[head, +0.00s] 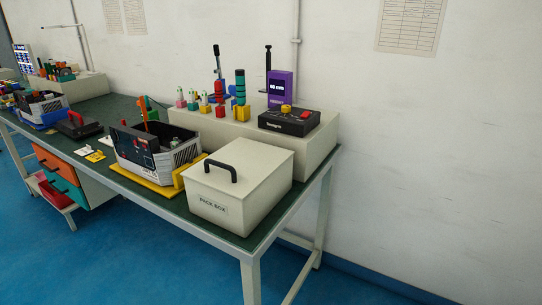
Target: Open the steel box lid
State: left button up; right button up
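The steel box (222,211) is a cream-white box with a "PACK BOX" label on its front. It stands at the near right end of the green-topped workbench. Its lid (262,161) is shut, with a black bar handle (221,170) on top towards the left side. Neither of my grippers shows in the head view.
A rack unit on a yellow base (149,184) stands just left of the box. Behind it, a raised cream shelf (315,143) carries a black device (289,121), a purple gauge (280,88) and coloured tools. The bench (259,244) ends just right of the box; blue floor (130,262) lies open in front.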

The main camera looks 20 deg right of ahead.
aim_at(236, 169)
jog(key=z, duration=1.6)
jog(key=i, duration=0.65)
jog(key=u, duration=1.25)
